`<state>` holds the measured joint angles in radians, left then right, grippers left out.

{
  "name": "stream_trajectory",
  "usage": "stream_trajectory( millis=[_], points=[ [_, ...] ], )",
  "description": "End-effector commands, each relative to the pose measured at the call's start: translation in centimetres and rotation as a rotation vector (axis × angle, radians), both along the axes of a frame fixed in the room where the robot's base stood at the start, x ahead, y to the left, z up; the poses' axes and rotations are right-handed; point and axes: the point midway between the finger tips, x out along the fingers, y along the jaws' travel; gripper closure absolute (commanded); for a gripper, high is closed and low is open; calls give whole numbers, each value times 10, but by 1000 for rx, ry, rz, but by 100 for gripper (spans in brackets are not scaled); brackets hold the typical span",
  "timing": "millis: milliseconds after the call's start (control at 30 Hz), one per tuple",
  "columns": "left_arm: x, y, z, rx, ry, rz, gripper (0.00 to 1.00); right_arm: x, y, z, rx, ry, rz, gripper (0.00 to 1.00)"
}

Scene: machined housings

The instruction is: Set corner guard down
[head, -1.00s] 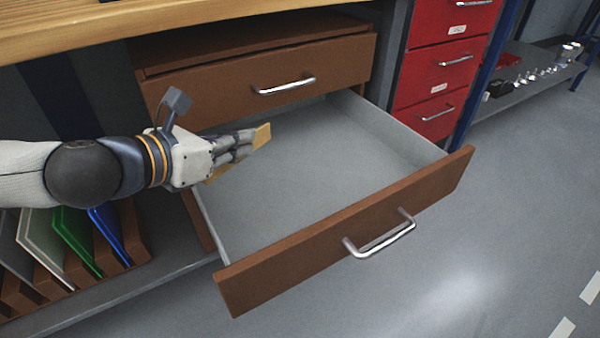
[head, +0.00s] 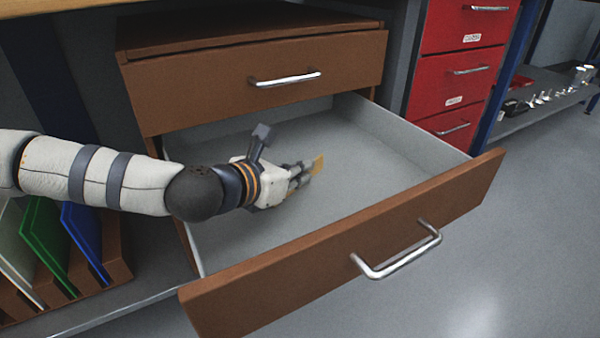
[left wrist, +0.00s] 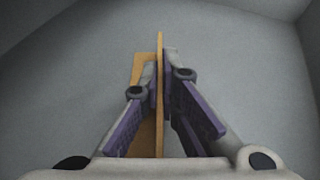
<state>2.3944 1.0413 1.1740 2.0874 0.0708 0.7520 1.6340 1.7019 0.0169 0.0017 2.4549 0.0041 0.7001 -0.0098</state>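The corner guard (head: 319,162) is a small orange-yellow angled piece. It also shows in the left wrist view (left wrist: 159,55), upright between the fingers, with one flange out to the left. My left gripper (head: 304,172) is shut on it inside the open drawer (head: 380,165). The fingers also show in the left wrist view (left wrist: 160,85), pressed on both sides of the thin plate. The grey drawer floor lies below; I cannot tell whether the guard touches it. My right gripper is not in view.
The drawer's brown front with a metal handle (head: 400,255) stands out over the floor. A shut brown drawer (head: 255,85) is above. Red drawers (head: 460,80) stand at right, and upright coloured panels (head: 45,240) at lower left. The drawer floor around the guard is clear.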

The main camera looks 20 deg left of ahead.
Motion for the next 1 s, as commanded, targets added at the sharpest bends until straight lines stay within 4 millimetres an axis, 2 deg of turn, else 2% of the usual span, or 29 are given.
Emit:
stream_trajectory(
  millis=[33, 133, 167, 467, 800, 1000],
  points=[
    [0, 0, -1, 0, 0, 0, 100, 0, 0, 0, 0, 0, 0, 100],
    [0, 0, -1, 0, 0, 0, 78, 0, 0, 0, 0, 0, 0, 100],
    [0, 0, 0, 0, 0, 0, 75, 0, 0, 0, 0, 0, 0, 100],
    [-1, 1, 2, 0, -1, 0, 75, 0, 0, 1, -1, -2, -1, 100],
    [-58, 17, 29, 0, -2, 2, 75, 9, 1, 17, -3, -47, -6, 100],
    [-68, 18, 30, 0, -1, 0, 75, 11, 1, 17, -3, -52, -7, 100]
  ],
)
